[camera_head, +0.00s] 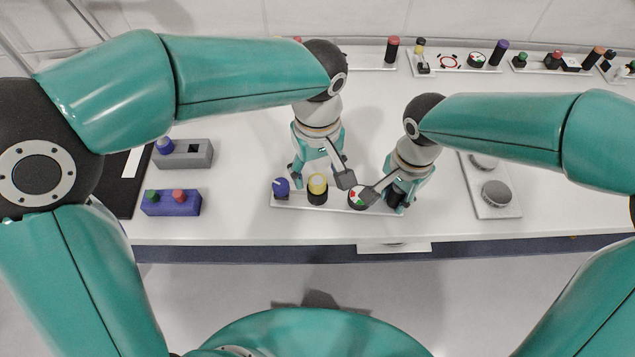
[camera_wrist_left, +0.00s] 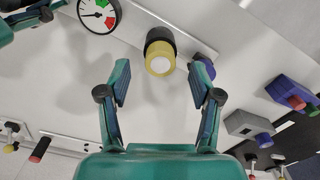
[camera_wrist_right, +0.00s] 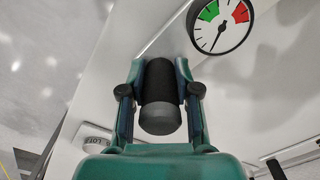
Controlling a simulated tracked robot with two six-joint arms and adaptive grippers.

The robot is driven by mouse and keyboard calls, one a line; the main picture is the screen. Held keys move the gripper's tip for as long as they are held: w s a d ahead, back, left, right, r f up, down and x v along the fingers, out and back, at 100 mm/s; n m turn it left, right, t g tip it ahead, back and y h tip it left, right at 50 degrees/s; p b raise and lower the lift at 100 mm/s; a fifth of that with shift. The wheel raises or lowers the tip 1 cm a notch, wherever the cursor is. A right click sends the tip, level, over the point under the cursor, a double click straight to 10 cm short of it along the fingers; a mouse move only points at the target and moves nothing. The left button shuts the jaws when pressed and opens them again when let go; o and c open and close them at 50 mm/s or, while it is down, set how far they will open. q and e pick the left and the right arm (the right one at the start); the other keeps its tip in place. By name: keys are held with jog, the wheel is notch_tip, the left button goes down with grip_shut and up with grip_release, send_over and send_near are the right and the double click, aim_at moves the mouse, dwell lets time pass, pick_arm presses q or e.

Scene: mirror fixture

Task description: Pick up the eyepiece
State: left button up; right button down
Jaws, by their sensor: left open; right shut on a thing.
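A black cylinder with a dark grey end, which I take for the eyepiece (camera_wrist_right: 160,105), stands upright at the right end of a white strip. My right gripper (camera_wrist_right: 161,76) is shut around it, one finger on each side. In the head view the cylinder (camera_head: 394,197) is partly hidden by that gripper (camera_head: 388,195). My left gripper (camera_head: 321,181) is open and empty above the strip. In the left wrist view a yellow-topped black cylinder (camera_wrist_left: 160,57) stands beyond the open fingertips (camera_wrist_left: 160,77), not between them.
The white strip (camera_head: 332,204) near the table's front edge also bears a blue knob (camera_head: 281,187) and a round gauge (camera_head: 357,197). Grey (camera_head: 184,154) and purple (camera_head: 171,203) blocks lie left, a plate with round knobs (camera_head: 496,193) right. Several strips of parts line the back.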

aim_at(318, 179)
pick_arm(q)
notch_tip(318, 179, down, 2)
jog(key=shift+f, duration=0.1)
grip_shut()
dwell(0.4)
notch_tip(318, 179, up, 15)
dwell(0.8)
pick_arm(e)
jog(key=c, duration=0.7)
grip_release()
jog(key=shift+c, duration=0.2)
